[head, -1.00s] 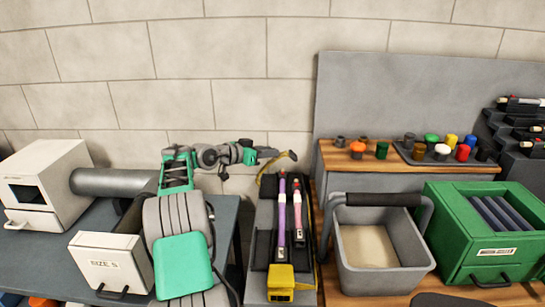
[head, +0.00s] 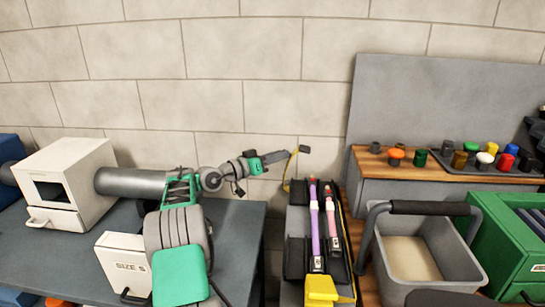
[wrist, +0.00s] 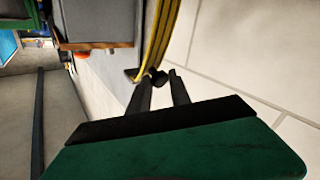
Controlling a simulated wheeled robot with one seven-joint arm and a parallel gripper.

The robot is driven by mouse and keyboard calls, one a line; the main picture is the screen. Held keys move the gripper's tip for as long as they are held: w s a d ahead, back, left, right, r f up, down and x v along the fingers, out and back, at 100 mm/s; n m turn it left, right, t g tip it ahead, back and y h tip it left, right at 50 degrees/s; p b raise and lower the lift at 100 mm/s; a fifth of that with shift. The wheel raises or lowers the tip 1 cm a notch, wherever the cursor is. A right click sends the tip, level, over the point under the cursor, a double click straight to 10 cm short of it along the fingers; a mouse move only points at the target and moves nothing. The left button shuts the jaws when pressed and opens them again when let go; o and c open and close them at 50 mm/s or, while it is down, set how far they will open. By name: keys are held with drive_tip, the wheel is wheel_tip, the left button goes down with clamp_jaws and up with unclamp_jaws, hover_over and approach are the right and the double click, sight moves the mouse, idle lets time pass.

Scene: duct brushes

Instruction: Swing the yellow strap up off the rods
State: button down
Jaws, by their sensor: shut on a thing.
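The yellow strap (head: 287,180) rises in a curve from the back of a black tray (head: 297,222), its dark-tipped end (head: 304,149) up in the air. My gripper (head: 288,154) is shut on the strap near this end, behind and above the tray. A purple rod (head: 314,228) and a pink rod (head: 331,220) lie side by side in the tray. No strap lies across their visible lengths. A yellow block (head: 320,288) sits at their front end.
A grey bin (head: 440,275) with a black-gripped handle stands right of the tray, beside a green box (head: 492,245). Colored caps (head: 460,159) stand on the wooden shelf behind. A white box (head: 70,180) with a grey pipe (head: 145,183) is at left. The wall is behind my gripper.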

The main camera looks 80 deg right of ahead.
drive_tip(key=shift+s+f, duration=0.15)
drive_tip(key=shift+f, duration=0.8)
drive_tip(key=c, duration=1.4)
unclamp_jaws()
drive_tip(key=shift+d, duration=0.2)
drive_tip(key=shift+o, duration=0.8)
drive_tip(key=shift+r, duration=0.25)
drive_tip(key=shift+r, duration=0.1)
drive_tip(key=v, duration=0.8)
